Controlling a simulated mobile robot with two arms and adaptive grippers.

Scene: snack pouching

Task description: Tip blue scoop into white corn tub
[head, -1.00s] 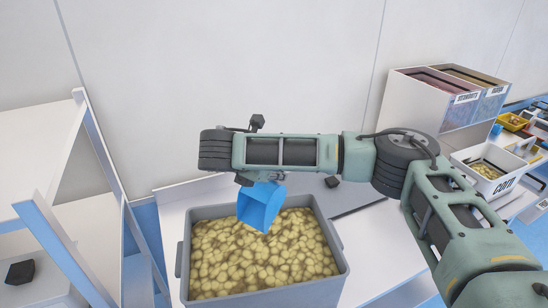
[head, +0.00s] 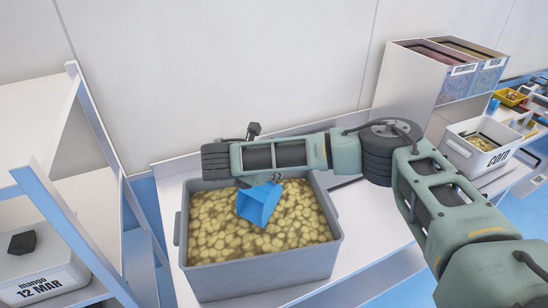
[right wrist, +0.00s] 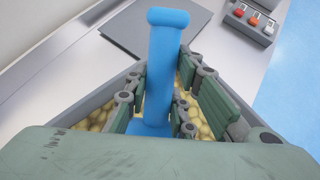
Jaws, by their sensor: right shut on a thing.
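The blue scoop (head: 259,204) is over the grey bin of yellow pieces (head: 262,268) in the head view, tilted, its inside not visible. My right gripper (right wrist: 157,100) is shut on the scoop's handle, which rises between the fingers in the right wrist view (right wrist: 166,60). In the head view the gripper itself is mostly hidden behind my arm and the scoop. The white corn tub (head: 478,150), labelled "corn", stands at the right on the counter with pale yellow pieces inside. My left gripper is not in view.
A white dispenser cabinet (head: 425,85) stands left of and behind the corn tub. A yellow tray (head: 511,97) lies farther right. A white shelf rack (head: 60,225) with a mango-labelled box (head: 42,285) is at the left. A button box (right wrist: 250,20) shows in the right wrist view.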

